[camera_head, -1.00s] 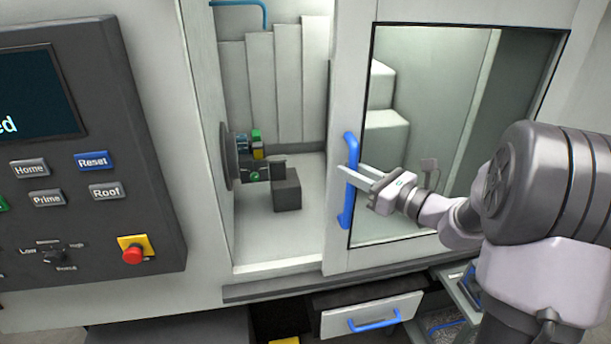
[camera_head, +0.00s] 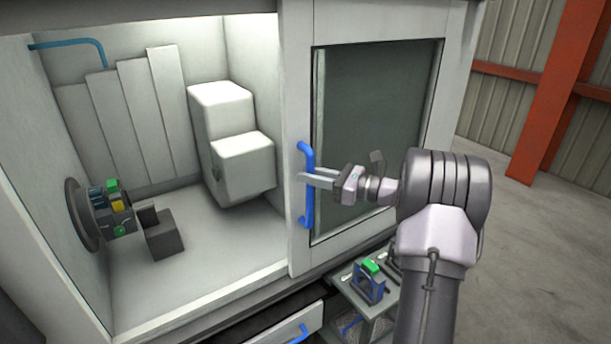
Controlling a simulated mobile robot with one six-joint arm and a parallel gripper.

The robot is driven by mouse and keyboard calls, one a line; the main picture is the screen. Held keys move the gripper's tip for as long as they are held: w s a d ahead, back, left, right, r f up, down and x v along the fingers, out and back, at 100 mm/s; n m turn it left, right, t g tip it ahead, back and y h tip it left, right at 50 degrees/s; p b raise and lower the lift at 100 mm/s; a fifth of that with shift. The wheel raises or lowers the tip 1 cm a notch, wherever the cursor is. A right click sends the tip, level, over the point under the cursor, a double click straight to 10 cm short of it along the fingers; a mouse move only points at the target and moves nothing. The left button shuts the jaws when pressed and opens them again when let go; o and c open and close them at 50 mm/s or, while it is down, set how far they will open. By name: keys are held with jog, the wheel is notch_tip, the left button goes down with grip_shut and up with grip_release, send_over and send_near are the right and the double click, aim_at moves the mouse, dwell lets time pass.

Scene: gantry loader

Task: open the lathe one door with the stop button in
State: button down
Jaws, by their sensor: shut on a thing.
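The lathe door (camera_head: 299,90) is a grey-white sliding panel with a dark window, slid well to the right. Its blue vertical handle (camera_head: 308,216) is on the door's left edge. My gripper (camera_head: 305,177) is shut on the handle at about mid height, with the arm reaching in from the right. The wide opening to the left shows the chuck (camera_head: 85,214) with coloured jaws, a dark grey block (camera_head: 163,236) and a white stepped housing (camera_head: 228,130). The control panel with the stop button is out of view now.
Below the door, an open drawer (camera_head: 265,338) with a blue handle sticks out. To its right a small shelf holds a blue and green fixture (camera_head: 370,280). Open concrete floor (camera_head: 530,240) and an orange column (camera_head: 555,100) lie to the right.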

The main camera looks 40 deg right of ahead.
jog(key=shift+d+r, duration=0.1)
jog(key=shift+d, duration=0.25)
jog(key=c, duration=1.6)
grip_release()
jog(key=shift+a, duration=0.1)
jog(key=shift+o, duration=0.2)
jog(key=shift+w, duration=0.1)
jog(key=p+v, duration=0.1)
jog(key=v, duration=1.6)
jog(key=shift+s, duration=0.2)
